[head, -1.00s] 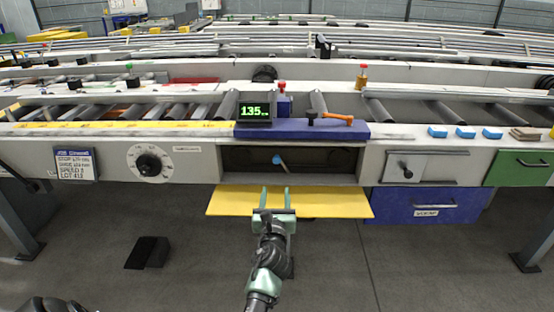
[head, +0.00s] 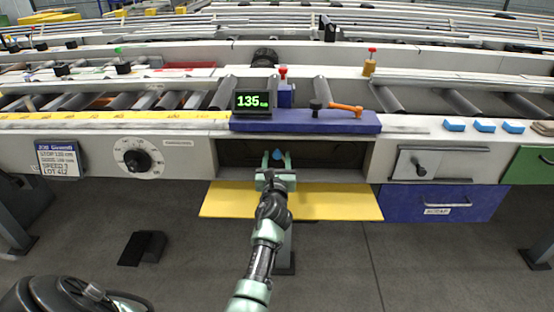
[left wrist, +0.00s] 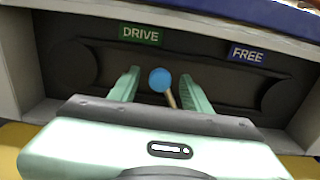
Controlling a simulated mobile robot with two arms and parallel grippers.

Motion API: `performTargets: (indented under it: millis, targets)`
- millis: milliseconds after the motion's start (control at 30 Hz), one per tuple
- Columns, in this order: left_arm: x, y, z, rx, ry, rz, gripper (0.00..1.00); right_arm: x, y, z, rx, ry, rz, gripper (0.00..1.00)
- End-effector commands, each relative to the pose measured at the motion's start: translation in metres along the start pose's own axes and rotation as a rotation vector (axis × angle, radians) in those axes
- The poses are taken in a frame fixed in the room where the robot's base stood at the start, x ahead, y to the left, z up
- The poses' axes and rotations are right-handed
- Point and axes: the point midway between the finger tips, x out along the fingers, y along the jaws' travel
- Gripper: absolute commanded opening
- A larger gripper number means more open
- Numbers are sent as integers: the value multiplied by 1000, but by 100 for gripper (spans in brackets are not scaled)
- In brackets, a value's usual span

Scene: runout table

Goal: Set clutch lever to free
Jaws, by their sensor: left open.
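The clutch lever has a round blue knob (left wrist: 160,80) on a short tan stem, inside a dark recess under the table top. In the left wrist view it stands between a green DRIVE label (left wrist: 141,35) and a blue FREE label (left wrist: 247,54), nearer DRIVE. My left gripper (left wrist: 157,88) is open, one finger on each side of the knob, with a gap on both sides. In the head view my left gripper (head: 276,158) reaches into the recess, and the blue knob (head: 277,155) shows between its fingertips. My right gripper is not in view.
A yellow flap (head: 335,203) hangs open below the recess. A blue ledge (head: 210,122) is above it, with a 135 display (head: 255,102) and an orange-handled lever (head: 345,108). A dial (head: 137,160) is left; a blue drawer (head: 445,202) is right.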

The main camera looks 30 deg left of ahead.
Motion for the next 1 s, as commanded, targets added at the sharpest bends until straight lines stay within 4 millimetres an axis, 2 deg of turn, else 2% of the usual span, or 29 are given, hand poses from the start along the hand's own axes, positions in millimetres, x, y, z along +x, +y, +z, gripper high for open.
performTargets:
  millis: [100, 367, 533, 567, 1000]
  targets:
    - [7, 0, 0, 0, -1, -1, 48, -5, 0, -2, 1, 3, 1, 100]
    - [9, 0, 1, 0, 0, -1, 48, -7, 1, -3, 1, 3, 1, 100]
    - [9, 0, 0, 0, 0, -1, 4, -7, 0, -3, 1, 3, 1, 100]
    - [9, 0, 0, 0, 0, -1, 0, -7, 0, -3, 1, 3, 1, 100]
    - [8, 0, 0, 0, 0, -1, 0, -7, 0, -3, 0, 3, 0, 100]
